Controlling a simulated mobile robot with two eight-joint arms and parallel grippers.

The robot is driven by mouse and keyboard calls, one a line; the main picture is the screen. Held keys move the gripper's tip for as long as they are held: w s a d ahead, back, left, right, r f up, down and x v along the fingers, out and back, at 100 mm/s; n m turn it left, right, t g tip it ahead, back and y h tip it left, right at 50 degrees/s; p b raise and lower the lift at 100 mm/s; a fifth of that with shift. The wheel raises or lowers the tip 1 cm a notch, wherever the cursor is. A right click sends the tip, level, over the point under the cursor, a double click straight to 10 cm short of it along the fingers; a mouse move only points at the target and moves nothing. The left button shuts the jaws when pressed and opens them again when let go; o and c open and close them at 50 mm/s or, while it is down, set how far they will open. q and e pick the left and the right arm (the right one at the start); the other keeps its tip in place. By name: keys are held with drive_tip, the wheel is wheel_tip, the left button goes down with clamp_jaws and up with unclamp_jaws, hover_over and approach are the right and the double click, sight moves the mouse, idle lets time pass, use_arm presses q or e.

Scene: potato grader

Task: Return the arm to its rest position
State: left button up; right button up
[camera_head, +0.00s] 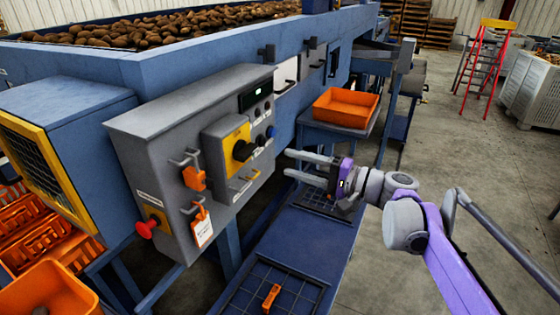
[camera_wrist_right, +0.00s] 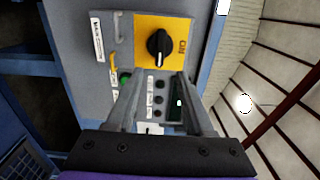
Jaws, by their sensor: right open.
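My right arm comes in from the right in the head view, with purple and grey links. Its gripper (camera_head: 288,163) is open and empty, with its two long grey fingers pointing left toward the grey control panel (camera_head: 150,125). The fingers are in front of the panel's right side and look apart from it. In the right wrist view the two fingers (camera_wrist_right: 155,85) stand apart, with the panel and its black rotary switch (camera_wrist_right: 159,46) on a yellow plate beyond them. The yellow plate (camera_head: 228,145) also shows in the head view. My left gripper is not in view.
A blue bench (camera_head: 330,235) with dark grid mats lies below the gripper; an orange clip (camera_head: 271,297) rests on one mat. An orange tray (camera_head: 345,107) stands behind the gripper. Open floor (camera_head: 450,150) lies to the right.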

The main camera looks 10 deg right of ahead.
drive_tip(key=shift+s+d, duration=0.2)
drive_tip(key=shift+d, duration=0.05)
drive_tip(key=s+a+f+n+g+h, duration=0.35)
drive_tip(key=s+f+h, duration=0.25)
drive_tip(key=s+f, duration=0.85)
drive_tip(key=s+d+f+n+h, duration=0.1)
drive_tip(key=s+d+f+h, duration=0.3)
drive_tip(key=s+d+f, duration=0.1)
drive_tip(key=s+d+f+n+g+h, duration=0.1)
drive_tip(key=s+d+f+n+h, duration=0.1)
drive_tip(key=s+d+f+h, duration=0.3)
drive_tip(key=s+f, duration=0.3)
drive_tip(key=f, duration=0.1)
drive_tip(key=shift+s, duration=0.25)
